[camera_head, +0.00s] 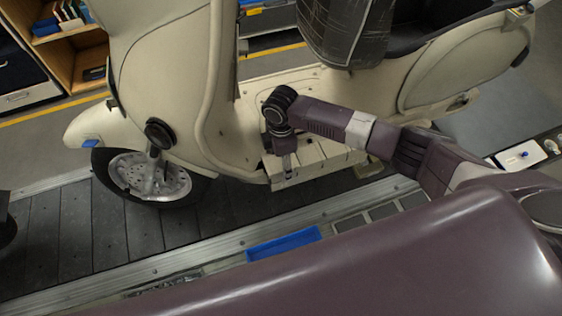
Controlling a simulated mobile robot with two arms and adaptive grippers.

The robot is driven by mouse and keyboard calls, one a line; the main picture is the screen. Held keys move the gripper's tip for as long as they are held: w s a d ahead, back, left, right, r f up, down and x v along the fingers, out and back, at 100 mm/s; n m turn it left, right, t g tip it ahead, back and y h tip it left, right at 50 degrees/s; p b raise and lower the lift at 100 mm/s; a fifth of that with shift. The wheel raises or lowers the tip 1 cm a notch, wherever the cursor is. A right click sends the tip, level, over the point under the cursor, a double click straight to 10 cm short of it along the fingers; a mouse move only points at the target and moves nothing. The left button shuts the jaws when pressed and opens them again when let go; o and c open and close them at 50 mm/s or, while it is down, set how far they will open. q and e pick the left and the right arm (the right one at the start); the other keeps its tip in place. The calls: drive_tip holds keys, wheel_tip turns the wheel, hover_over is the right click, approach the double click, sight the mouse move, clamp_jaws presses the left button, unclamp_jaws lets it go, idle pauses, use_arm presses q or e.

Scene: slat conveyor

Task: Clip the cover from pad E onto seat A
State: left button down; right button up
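A cream scooter (170,80) stands on the slat conveyor. My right arm comes in from the right. Its gripper (287,168) points down at the lower edge of the scooter's footboard (262,92), over a row of cream panel pieces (318,157). The fingers are small and dark, and I cannot tell whether they are open or shut on a piece. I cannot make out which piece is the cover, nor any marks for pad E or seat A. My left gripper is not in view.
A blue tray (283,243) lies along the conveyor edge, below the scooter. A white block with a blue part (521,155) sits at the far right. A wooden shelf (70,55) stands at upper left. Dark slats (100,228) left of the tray are clear.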

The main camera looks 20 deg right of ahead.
sight(281, 162)
drive_tip(key=shift+w+r, duration=0.1)
drive_tip(key=shift+r, duration=0.1)
wheel_tip(281, 162, up, 12)
idle(0.5)
